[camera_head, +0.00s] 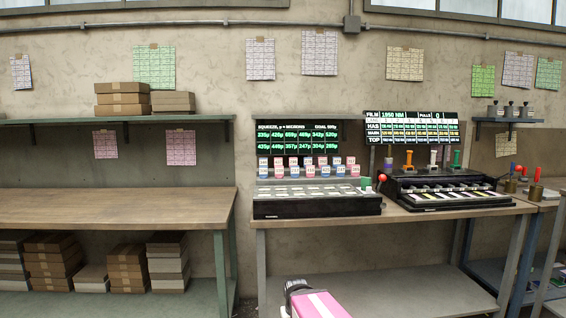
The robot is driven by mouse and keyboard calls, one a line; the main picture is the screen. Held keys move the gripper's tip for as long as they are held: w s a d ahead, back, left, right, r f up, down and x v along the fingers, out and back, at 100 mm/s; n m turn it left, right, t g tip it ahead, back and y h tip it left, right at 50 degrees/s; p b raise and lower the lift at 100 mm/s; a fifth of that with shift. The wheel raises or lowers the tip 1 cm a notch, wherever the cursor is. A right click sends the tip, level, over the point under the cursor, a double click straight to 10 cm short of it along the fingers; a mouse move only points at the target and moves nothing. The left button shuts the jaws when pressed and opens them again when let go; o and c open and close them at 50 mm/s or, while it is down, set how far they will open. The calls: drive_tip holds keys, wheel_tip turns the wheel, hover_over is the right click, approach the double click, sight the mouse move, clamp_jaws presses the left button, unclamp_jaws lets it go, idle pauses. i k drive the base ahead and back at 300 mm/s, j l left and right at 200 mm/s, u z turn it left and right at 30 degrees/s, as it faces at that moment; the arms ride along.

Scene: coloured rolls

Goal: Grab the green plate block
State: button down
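A green handle-shaped piece (456,158) stands upright at the back of the machine on the right, in a row with an orange piece (408,159) and a white one (433,157). I cannot tell for sure which green piece is the plate block. A pink, white and black part of my arm shows at the bottom edge, well apart from both. No gripper fingers show.
A wooden bench (110,207) stands at left, with cardboard boxes (122,98) on the shelf above and more below. Two lit display boards (298,140) (412,128) rise behind the machines. Red and blue-handled tools (536,188) stand at far right. The lower grey shelf (400,292) looks clear.

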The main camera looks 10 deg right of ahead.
sight(366, 182)
drive_tip(key=l+u, duration=0.25)
drive_tip(key=l, duration=1.25)
